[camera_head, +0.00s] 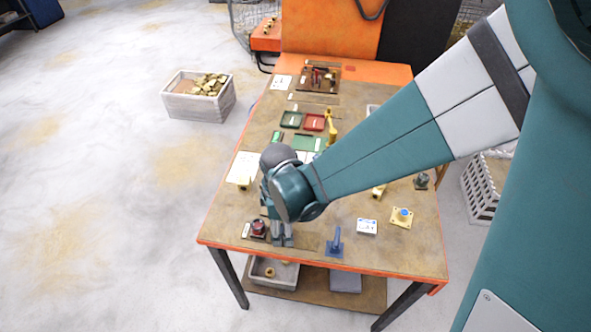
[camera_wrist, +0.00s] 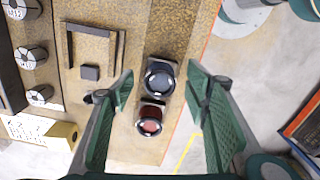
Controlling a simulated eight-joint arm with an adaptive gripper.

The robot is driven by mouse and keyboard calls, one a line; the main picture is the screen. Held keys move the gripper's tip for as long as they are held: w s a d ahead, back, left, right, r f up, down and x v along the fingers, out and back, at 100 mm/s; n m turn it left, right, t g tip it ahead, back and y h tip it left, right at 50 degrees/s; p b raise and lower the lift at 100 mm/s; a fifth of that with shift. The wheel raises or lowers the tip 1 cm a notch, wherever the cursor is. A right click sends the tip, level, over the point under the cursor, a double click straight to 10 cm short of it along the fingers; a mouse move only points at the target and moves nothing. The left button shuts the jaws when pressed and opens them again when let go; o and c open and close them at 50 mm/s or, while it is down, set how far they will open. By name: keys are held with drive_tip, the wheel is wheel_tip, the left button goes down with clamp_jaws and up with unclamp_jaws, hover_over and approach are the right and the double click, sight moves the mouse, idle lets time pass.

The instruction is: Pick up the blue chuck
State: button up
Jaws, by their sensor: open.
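The blue chuck (camera_wrist: 159,80) appears in the wrist view as a dark blue round piece with a pale metal ring, sitting on a dark base. My gripper (camera_wrist: 161,74) is open, with one green-padded finger on each side of the chuck in the picture. I see no contact, and the remaining height is hard to judge. A red chuck (camera_wrist: 149,122) of similar form sits just below the blue one. In the head view my gripper (camera_head: 282,240) points down at the bench's front left, beside the red chuck (camera_head: 259,228). The blue chuck is hidden there behind my gripper.
Several round metal pieces (camera_wrist: 32,58) line the wrist view's left side. The orange bench edge is close.

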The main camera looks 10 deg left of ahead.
drive_tip(key=shift+f, duration=1.2)
drive_tip(key=c, duration=1.3)
drive_tip(key=shift+r, duration=0.2)
drive_tip(key=shift+r+p, duration=0.55)
drive_tip(key=shift+r, duration=4.3)
